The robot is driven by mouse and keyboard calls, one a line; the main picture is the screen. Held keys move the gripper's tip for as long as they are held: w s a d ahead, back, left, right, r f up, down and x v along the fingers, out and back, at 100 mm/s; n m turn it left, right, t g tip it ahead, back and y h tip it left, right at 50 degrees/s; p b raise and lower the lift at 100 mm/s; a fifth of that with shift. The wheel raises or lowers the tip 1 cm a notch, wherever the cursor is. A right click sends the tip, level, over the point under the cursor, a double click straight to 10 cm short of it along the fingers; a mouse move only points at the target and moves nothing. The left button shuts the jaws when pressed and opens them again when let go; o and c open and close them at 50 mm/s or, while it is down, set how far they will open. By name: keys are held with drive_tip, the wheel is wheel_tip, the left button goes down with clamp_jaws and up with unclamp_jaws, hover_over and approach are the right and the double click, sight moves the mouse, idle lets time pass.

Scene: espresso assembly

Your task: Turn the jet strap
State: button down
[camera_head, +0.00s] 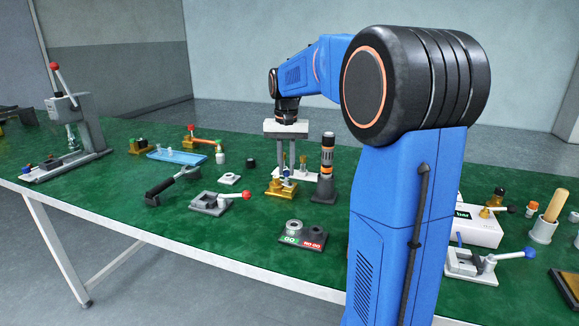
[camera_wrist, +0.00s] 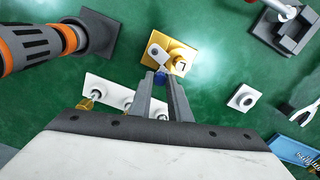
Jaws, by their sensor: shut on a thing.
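A brass block (camera_wrist: 185,55) sits on the green table, and it also shows in the head view (camera_head: 281,189). A small light grey strap (camera_wrist: 155,53) lies on the block's left side in the wrist view, slanting down to a blue end between my fingertips. My gripper (camera_wrist: 161,82) is over the near edge of the block, its two fingers close around that blue end. In the head view my gripper (camera_head: 285,165) points straight down over the block. The fingers hide part of the strap's lower end.
An upright orange-banded tool (camera_head: 326,160) stands in a dark base close to the right of my gripper. A white plate with several brass fittings (camera_wrist: 112,92) lies close by. A grey fixture with a red-knobbed lever (camera_head: 212,203) and a GO/NO-GO gauge base (camera_head: 303,239) stand nearer the front edge.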

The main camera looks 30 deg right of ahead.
drive_tip(key=shift+a+n, duration=0.15)
drive_tip(key=shift+n, duration=0.35)
drive_tip(key=c, duration=1.6)
unclamp_jaws()
drive_tip(key=shift+c, duration=0.2)
